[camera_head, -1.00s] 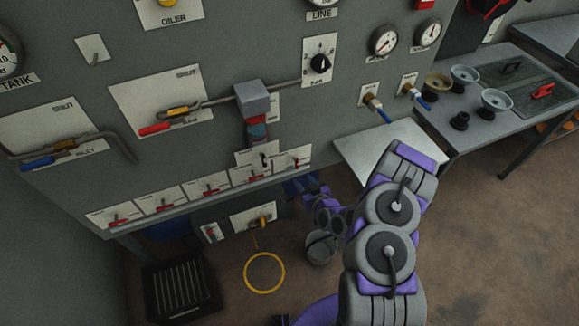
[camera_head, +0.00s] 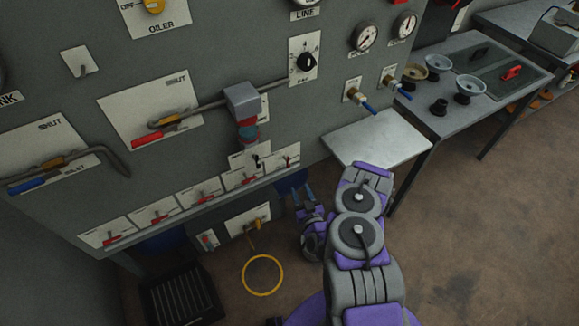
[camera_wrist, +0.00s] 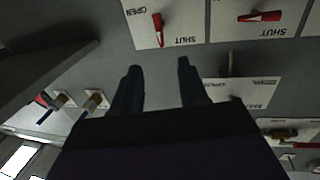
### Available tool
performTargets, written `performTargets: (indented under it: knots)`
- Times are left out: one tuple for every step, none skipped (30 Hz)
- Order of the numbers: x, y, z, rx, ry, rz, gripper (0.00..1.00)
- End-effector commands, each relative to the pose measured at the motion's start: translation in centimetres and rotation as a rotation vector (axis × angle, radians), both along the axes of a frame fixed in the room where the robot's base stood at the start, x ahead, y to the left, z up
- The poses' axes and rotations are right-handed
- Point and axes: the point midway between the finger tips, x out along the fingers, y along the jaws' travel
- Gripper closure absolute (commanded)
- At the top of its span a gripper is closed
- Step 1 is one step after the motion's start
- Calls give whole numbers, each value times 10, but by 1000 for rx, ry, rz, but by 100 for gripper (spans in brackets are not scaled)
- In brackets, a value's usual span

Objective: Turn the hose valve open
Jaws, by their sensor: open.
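The hose valve's label is not readable, so I cannot tell for certain which valve it is. A yellow-handled valve (camera_head: 258,223) sits on a low white plate, with a yellow ring hanging below it. Two brass taps with blue levers (camera_head: 366,105) are on the panel's right side. A row of red-handled valves (camera_head: 203,195) runs along the panel's lower edge. My gripper (camera_head: 303,194) is below the right end of that row. In the wrist view my gripper (camera_wrist: 158,75) is open and empty, its fingers below a red handle (camera_wrist: 158,30) on an OPEN/SHUT plate.
A small grey shelf (camera_head: 375,137) stands out to the right of my gripper, above my arm. A black slatted crate (camera_head: 180,297) is on the floor at lower left. A table with bowls (camera_head: 470,86) is at the right. The floor at right is clear.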

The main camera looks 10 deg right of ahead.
Motion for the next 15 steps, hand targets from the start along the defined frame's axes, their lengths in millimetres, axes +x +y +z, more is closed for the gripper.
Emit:
performTargets:
  knots:
    - [10,3,-1,-2,-4,4,57]
    - [16,4,0,-2,-5,4,57]
    - [23,5,1,-1,-7,4,57]
    - [23,4,0,-1,-3,1,57]
    - [24,4,0,0,-1,2,57]
    - [26,4,-1,2,0,2,57]
    - [28,4,-1,2,1,1,57]
    - [29,4,-1,2,1,1,57]
    - [31,5,-1,3,2,2,57]
    - [33,5,-1,3,2,2,57]
    - [34,5,-1,2,2,1,57]
    - [36,5,-1,2,2,2,57]
    - [37,5,-1,3,2,2,57]
    - [38,5,-1,3,2,1,57]
    - [40,6,-1,2,2,2,57]
